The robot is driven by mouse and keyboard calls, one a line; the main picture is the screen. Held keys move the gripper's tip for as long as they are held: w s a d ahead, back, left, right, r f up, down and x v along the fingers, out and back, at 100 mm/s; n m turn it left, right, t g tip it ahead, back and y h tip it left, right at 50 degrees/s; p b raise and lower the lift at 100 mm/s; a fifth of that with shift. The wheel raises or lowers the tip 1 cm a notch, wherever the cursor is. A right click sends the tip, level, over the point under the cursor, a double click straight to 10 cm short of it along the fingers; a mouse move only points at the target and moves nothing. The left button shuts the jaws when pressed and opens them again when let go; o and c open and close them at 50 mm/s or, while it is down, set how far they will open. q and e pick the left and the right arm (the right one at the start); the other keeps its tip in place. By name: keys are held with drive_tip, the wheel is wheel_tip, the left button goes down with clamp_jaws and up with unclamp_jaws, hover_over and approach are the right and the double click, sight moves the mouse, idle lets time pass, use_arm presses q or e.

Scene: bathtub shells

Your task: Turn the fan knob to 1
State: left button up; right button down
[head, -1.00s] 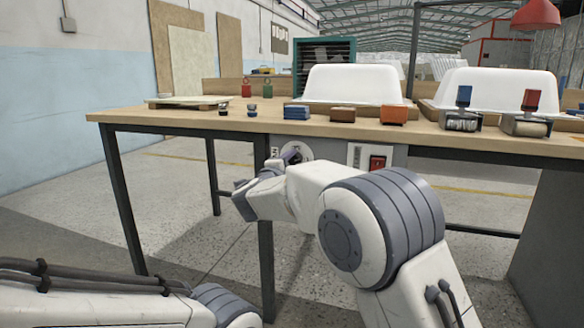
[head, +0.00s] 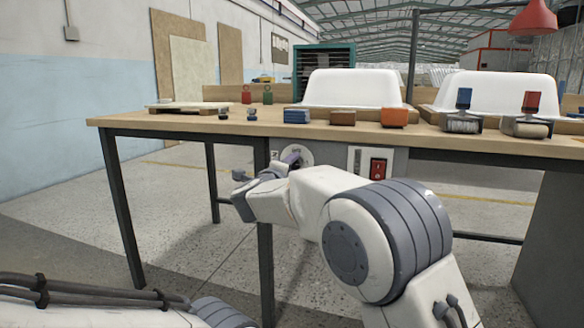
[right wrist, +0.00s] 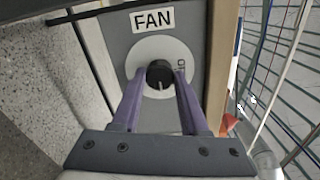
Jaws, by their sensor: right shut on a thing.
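The fan knob (right wrist: 159,72) is small, black and round, with a pale mark on its near side in the right wrist view. It sits at the centre of a pale round dial (right wrist: 160,48) on a grey panel under a FAN label (right wrist: 152,18). Small markings, partly legible, show at the dial's right edge. In the head view the dial (head: 306,153) is partly hidden by my right arm. My right gripper (right wrist: 159,80) is shut on the knob, its two purple fingers on either side. My left gripper is out of view; only part of the left arm shows.
A red rocker switch (head: 378,167) is on the panel to the right of the dial. The wooden workbench (head: 190,120) above bears white tub shells (head: 350,88), blocks and brushes. A dark table leg (head: 265,230) stands below the dial.

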drive_tip(key=shift+f, duration=0.1)
drive_tip(key=shift+c, duration=2.1)
unclamp_jaws()
drive_tip(key=shift+s, duration=0.1)
drive_tip(key=p+v, duration=0.3)
drive_tip(key=v, duration=0.7)
drive_tip(key=shift+s, duration=0.1)
